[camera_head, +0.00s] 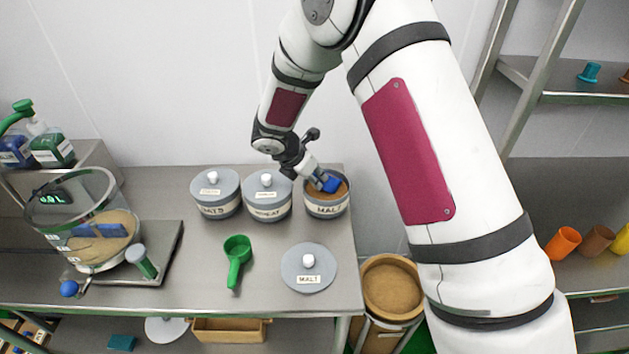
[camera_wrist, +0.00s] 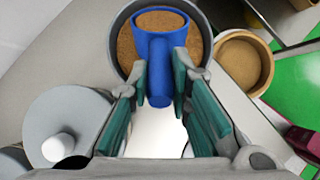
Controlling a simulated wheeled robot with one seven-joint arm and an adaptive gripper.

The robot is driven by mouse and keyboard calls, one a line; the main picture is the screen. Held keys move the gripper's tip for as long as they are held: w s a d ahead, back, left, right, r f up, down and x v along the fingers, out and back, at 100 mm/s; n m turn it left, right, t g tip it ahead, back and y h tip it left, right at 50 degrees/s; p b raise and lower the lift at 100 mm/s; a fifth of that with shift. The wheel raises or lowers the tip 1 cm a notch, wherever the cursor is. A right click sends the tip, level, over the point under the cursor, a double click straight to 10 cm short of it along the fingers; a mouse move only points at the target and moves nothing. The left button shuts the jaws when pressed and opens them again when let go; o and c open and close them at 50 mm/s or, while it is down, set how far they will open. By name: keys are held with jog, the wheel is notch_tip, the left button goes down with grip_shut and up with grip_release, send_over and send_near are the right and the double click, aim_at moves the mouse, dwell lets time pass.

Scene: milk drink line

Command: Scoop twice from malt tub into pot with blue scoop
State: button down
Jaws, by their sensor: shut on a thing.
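The malt tub (camera_head: 324,210), grey and lidless with brown powder inside, stands at the bench's right end. My gripper (camera_head: 319,179) is shut on the handle of the blue scoop (camera_head: 331,184), with the bowl at the tub's mouth. In the wrist view my gripper (camera_wrist: 160,82) clasps the blue scoop (camera_wrist: 161,46), and brown powder shows within its bowl. The malt tub's rim (camera_wrist: 122,42) surrounds the bowl there. How deep the scoop sits is unclear. The clear pot (camera_head: 48,212), holding brown powder and something blue, stands at the far left.
Two lidded grey tubs, oats (camera_head: 216,195) and wheat (camera_head: 267,198), stand left of the malt tub. A green scoop (camera_head: 237,258) and the malt lid (camera_head: 309,272) lie in front. A round brown-filled bin (camera_head: 391,312) stands beyond the bench's right edge.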

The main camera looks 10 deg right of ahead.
jog(key=shift+r, duration=1.8)
jog(key=shift+a+r+t+h+p, duration=0.15)
jog(key=shift+r+t+h+p, duration=0.15)
jog(key=shift+r+t+h, duration=0.3)
notch_tip(320, 180, up, 4)
jog(key=t+h, duration=0.3)
jog(key=h, duration=0.2)
jog(key=shift+f, duration=0.1)
